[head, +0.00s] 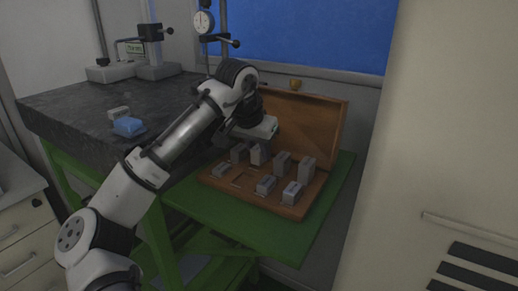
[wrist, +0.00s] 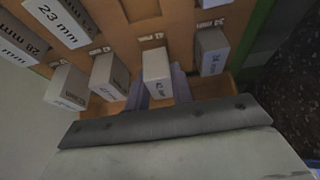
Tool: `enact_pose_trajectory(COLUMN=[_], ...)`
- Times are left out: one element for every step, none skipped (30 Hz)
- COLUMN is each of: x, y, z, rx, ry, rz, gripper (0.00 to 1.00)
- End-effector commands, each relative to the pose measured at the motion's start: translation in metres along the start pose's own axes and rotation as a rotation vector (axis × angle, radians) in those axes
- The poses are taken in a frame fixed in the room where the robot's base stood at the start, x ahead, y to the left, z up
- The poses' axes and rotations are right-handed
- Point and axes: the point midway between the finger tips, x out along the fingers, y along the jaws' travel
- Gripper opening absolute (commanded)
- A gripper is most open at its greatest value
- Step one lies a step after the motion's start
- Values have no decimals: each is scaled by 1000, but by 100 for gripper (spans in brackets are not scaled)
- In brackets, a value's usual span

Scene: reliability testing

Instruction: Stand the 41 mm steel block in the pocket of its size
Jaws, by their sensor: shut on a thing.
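My gripper (head: 257,146) reaches down over the back row of the open wooden case (head: 225,193). In the wrist view its two fingers (wrist: 161,86) are shut on a pale steel block (wrist: 157,66), one finger on each side. The number on this block is too small to read surely. It is upright at a place in the row; I cannot tell whether its foot is seated or just above the pocket. Neighbouring blocks stand on its left (wrist: 109,73) and right (wrist: 212,52), apart from the fingers. An empty pocket (wrist: 140,9) shows beyond it.
Several other blocks stand in the case, including one marked 23 mm (wrist: 57,22). The raised lid (head: 312,125) is close behind my gripper. A green board (head: 300,240) lies under the case. A blue cloth (head: 129,127) and a small grey block (head: 118,112) are on the dark bench top.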

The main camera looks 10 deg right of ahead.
Motion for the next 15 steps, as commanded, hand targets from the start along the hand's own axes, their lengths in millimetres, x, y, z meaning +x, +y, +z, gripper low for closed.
enact_pose_trajectory(x=[1, 1, 2, 3, 4, 5, 6, 6, 7, 8, 8, 9, 10, 10, 10], y=[0, 0, 0, 0, 0, 0, 0, 0, 0, 0, 0, 0, 0, 0, 0], z=[0, 0, 1, 1, 2, 2, 2, 2, 3, 3, 3, 4, 4, 4, 4], rx=[0, 1, 1, 1, 1, 1, 1, 1, 1, 1, 1, 1, 1, 1, 1], ry=[1, 1, 1, 1, 1, 1, 1, 1, 1, 1, 1, 1, 1, 1, 1], rz=[1, 1, 1, 2, 2, 2, 2, 2, 1, 1, 0, 0, 0, 0, 0], gripper=[0, 0, 0, 0, 0, 0, 0, 0, 0, 0, 0, 0, 0, 0, 0])
